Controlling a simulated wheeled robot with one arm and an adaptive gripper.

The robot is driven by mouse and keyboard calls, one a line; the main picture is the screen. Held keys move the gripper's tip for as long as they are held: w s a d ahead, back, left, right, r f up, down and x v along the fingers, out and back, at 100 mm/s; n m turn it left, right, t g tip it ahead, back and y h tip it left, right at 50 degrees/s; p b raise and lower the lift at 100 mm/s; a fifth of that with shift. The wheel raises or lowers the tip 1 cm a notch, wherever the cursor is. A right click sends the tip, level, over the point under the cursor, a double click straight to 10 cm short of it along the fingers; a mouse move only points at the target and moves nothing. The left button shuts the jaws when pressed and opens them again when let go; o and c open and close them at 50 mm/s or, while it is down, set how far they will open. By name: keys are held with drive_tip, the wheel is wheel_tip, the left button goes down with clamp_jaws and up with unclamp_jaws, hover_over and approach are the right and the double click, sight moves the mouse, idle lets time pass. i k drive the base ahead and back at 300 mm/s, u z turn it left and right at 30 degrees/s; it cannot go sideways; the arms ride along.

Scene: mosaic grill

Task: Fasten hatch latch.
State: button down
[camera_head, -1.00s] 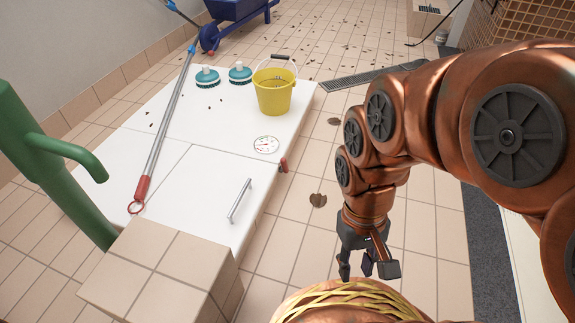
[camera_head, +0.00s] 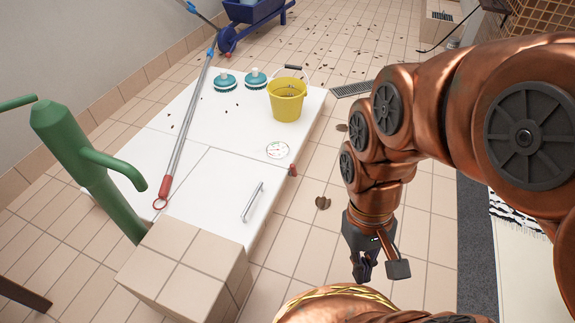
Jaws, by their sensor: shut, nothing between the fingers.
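A low white unit (camera_head: 228,180) stands left of centre, with seams marking a panel in its near part. A silver bar handle (camera_head: 252,202) is on that panel. A small red piece (camera_head: 292,170) sits at the unit's right edge, near the round dial; it may be the latch, but it is too small to tell its position. My gripper (camera_head: 362,278) hangs over the floor to the right of the unit, pointing down, apart from the handle and the red piece. Its dark fingers are shut and empty.
On the unit are a yellow bucket (camera_head: 287,103), two teal brushes (camera_head: 225,81), a dial (camera_head: 277,150) and a long pole (camera_head: 188,120). A green pipe post (camera_head: 85,160) and a tiled block (camera_head: 180,275) stand at its near left. Tiled floor right of the unit is mostly clear.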

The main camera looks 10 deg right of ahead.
sight(292, 172)
drive_tip(key=u, duration=0.5)
drive_tip(key=k, duration=1.25)
drive_tip(key=z, duration=0.1)
drive_tip(key=i, duration=0.6)
drive_tip(key=z, duration=0.8)
drive_tip(key=i, duration=0.65)
drive_tip(key=u, duration=0.55)
drive_tip(key=i, duration=0.75)
drive_tip(key=u, duration=0.7)
